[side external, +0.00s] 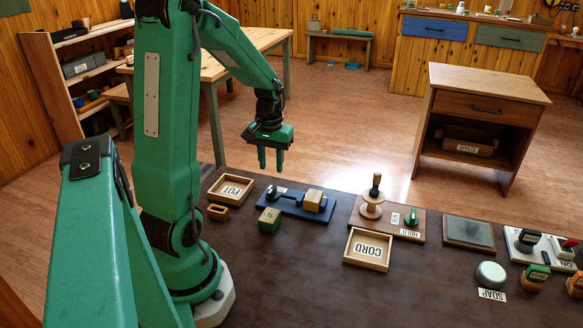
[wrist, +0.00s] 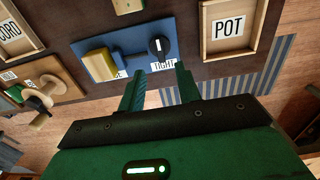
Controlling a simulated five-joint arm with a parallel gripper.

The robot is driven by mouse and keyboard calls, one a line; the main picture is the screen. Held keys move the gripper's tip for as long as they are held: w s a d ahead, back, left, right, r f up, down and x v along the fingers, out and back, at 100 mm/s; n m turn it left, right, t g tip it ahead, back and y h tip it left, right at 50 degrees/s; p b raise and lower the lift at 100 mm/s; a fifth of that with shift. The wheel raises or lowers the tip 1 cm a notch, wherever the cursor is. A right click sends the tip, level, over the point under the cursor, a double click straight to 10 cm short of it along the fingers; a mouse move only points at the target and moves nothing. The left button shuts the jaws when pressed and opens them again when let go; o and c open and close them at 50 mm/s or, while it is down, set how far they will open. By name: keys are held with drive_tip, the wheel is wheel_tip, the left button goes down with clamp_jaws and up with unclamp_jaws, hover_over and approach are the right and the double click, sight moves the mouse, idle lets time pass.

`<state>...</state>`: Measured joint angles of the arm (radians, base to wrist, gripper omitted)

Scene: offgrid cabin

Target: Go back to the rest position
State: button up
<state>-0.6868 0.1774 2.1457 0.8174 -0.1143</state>
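My gripper (side external: 271,164) hangs from my green arm in the side external view, fingers down. It is well above the dark bench top (side external: 335,213), over the far edge near the blue board (side external: 300,207). In the wrist view my gripper (wrist: 158,72) has its two green fingers spread with nothing between them. The same blue board (wrist: 130,42) lies beyond the fingertips, with a yellow block (wrist: 99,65) and a black knob (wrist: 158,47) on it. A label by the knob reads TIGHT.
A grey pad (side external: 468,232) and switches lie further right. Air around my gripper is clear.

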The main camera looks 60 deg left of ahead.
drive_tip(key=shift+r, duration=0.1)
drive_tip(key=s+d+r+m+t, duration=0.2)
drive_tip(key=d+r+m, duration=0.2)
drive_tip(key=d+r, duration=0.3)
drive_tip(key=s+d+r+m+t, duration=0.3)
drive_tip(key=d+r+m, duration=0.2)
drive_tip(key=d, duration=1)
wheel_tip(320, 180, up, 2)
drive_tip(key=shift+d+t, duration=0.3)
